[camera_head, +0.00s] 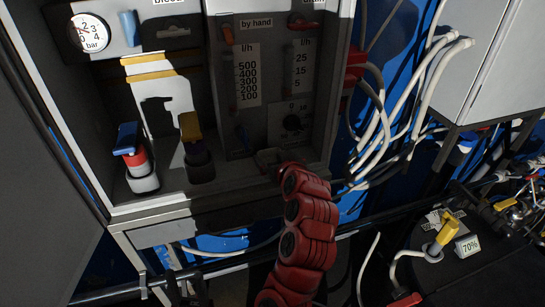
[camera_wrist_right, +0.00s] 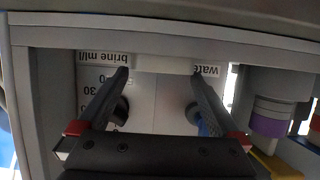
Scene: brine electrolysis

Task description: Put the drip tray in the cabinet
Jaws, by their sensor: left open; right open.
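The open grey cabinet (camera_head: 200,195) fills the upper left of the head view. My right gripper (camera_head: 268,158) reaches into its lower right part, just above the bottom, at the end of a red arm. In the right wrist view the two dark fingers of this gripper (camera_wrist_right: 160,78) are spread apart. A pale grey bar (camera_wrist_right: 165,65) shows between the fingertips, against the cabinet's lip. I cannot tell whether it belongs to the drip tray, or whether the fingers touch it. The drip tray is not clearly distinguishable. My left gripper is not visible.
A blue-and-red valve (camera_head: 132,155) and a yellow-handled valve (camera_head: 193,140) stand left of the right gripper. White cables (camera_head: 385,130) hang to the right. A black unit with a yellow plug (camera_head: 448,230) is lower right.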

